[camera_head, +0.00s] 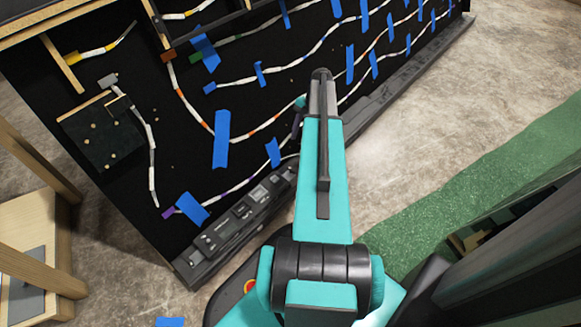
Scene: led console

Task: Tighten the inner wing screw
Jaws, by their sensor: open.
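I cannot make out a wing screw in the camera_head view. A black upright panel (115,55) carries white LED strips and cables held with blue tape. A long dark console unit (240,215) with small grey modules lies along the panel's lower edge. My teal arm reaches up the middle, in front of the panel and part of the unit. A small teal and dark piece shows at the left side of the arm's far end, likely part of my wrist. The jaws of my gripper are hidden behind the arm, and I see nothing held.
A small dark board (100,132) with several brass-coloured dots is on the panel's left. A wooden frame (35,215) stands at the lower left. A green mat (470,195) lies at the right. The concrete floor (440,110) between panel and mat is clear.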

